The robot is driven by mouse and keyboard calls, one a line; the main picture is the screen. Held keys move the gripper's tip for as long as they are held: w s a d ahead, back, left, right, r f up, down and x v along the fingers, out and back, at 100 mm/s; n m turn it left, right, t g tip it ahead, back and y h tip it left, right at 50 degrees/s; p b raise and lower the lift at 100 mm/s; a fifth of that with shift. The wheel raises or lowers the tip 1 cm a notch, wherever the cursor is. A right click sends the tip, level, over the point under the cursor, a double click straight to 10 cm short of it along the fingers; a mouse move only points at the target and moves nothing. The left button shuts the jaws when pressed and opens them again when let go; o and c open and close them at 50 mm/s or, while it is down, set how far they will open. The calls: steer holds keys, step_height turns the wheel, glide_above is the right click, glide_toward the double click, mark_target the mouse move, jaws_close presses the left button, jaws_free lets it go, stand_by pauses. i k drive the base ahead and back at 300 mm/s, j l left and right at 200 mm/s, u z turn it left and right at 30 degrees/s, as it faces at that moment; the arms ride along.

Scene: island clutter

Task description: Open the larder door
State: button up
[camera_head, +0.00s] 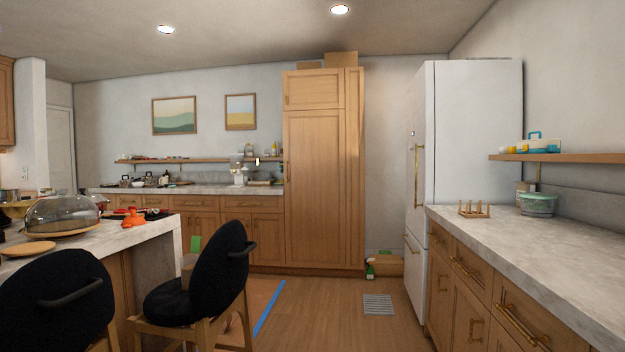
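A tall wooden larder cabinet (314,185) stands against the far wall, just right of the picture's middle. Its large lower door looks shut, and a smaller door (313,90) above it looks shut too. A small dark handle shows at the left edge of the lower door. Cardboard boxes sit on top of the cabinet. My gripper is not in view.
A white fridge (470,140) and a marble counter (540,250) stand on the right. Black chairs (200,285) and an island (150,245) fill the left. Wooden floor (320,310) lies open between, with a blue strip (268,308) and a grey vent (378,304).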

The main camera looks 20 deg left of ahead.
mark_target(314, 141)
steer(key=i+j+u, duration=0.1)
steer(key=i+u, duration=0.2)
steer(key=i, duration=1.2)
steer(key=i+l, duration=0.1)
steer(key=i, duration=3.25)
steer(key=i+j+u, duration=0.2)
steer(key=i, duration=0.6)
steer(key=i+j+u, duration=0.15)
steer(key=i, duration=0.65)
steer(key=i+j+z, duration=0.3)
steer(key=i+j, duration=0.45)
steer(key=j, duration=0.1)
